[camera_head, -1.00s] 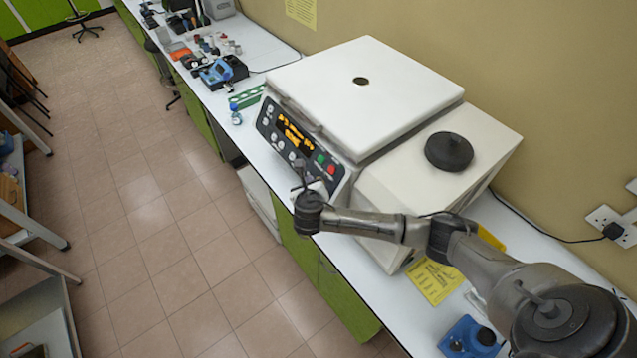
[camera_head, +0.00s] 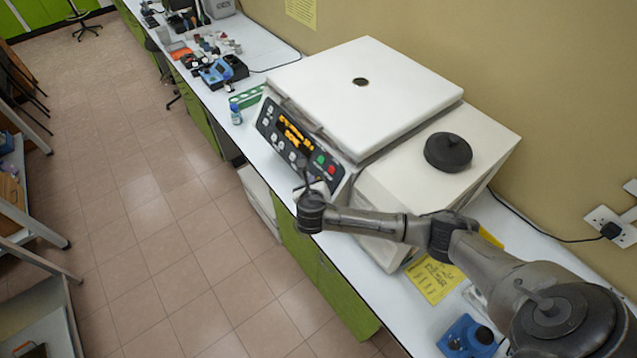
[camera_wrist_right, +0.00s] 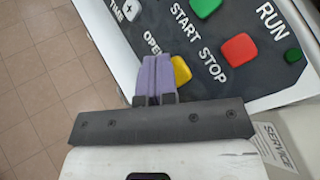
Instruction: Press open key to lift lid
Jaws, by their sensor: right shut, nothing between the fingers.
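The centrifuge-like machine (camera_head: 440,190) stands on the bench with its white lid (camera_head: 365,85) lying down flat. Its dark control panel (camera_head: 298,143) faces the aisle and has a lit orange display. My right gripper (camera_head: 303,170) is in front of the panel's lower right part. In the right wrist view the shut purple fingertips (camera_wrist_right: 155,75) overlap the left part of the yellow key (camera_wrist_right: 181,70), beside the word OPEN. I cannot tell whether they touch the key. The green START key (camera_wrist_right: 205,6) and red STOP key (camera_wrist_right: 239,49) are to the right. My left gripper is not in view.
A round black knob (camera_head: 448,152) sits on the machine's right top. A yellow sheet (camera_head: 436,280) and a blue device (camera_head: 468,338) lie on the bench near my right arm. A green rack (camera_head: 247,97) and small bottle (camera_head: 236,114) stand left of the machine.

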